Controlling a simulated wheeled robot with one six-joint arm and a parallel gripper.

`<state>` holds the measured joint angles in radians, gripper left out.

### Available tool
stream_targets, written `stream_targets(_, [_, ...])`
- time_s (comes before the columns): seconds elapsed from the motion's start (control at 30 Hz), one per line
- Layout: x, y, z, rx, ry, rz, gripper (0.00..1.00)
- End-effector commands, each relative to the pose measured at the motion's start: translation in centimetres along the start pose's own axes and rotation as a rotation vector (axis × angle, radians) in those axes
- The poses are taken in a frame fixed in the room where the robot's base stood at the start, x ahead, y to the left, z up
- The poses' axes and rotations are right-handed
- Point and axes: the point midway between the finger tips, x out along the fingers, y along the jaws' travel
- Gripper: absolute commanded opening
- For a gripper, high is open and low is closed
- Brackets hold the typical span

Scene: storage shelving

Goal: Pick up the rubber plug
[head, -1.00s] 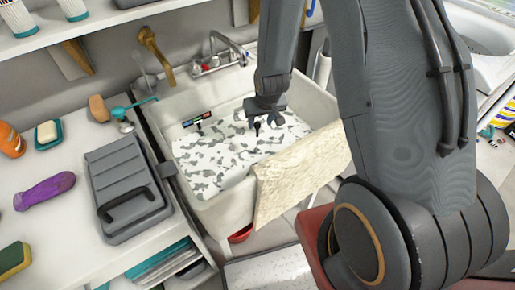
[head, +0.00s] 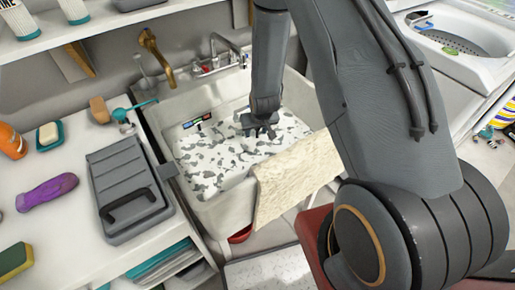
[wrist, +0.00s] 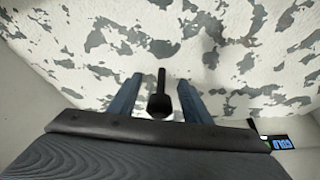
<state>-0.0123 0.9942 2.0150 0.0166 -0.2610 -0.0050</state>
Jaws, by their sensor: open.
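A small black piece with a thin stem and a wider rounded end, which looks like the rubber plug (wrist: 159,104), shows between my fingers in the wrist view. My gripper (wrist: 158,88) is open, with one blue-grey finger on each side of it and a gap visible. In the head view my gripper (head: 262,131) points down inside the sink basin, over the grey-and-white mottled bottom. The plug cannot be made out clearly from the gripper there.
The white sink (head: 228,203) has walls around my gripper and a pale board (head: 296,178) across its front right. A brass faucet (head: 154,55) and a grey tap (head: 222,50) stand behind. A grey case (head: 127,185) lies on the left counter.

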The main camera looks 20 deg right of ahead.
Motion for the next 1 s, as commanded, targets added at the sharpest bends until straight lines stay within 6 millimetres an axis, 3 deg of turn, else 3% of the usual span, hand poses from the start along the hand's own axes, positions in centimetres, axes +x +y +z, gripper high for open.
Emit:
stream_targets(0.23, [0.13,0.00,0.03,0.000,0.000,0.000,0.44])
stream_targets(0.5, [0.11,0.00,0.03,0.000,-0.001,0.000,0.00])
stream_targets(1.0, [-0.54,0.01,-0.33,0.000,0.001,0.000,0.00])
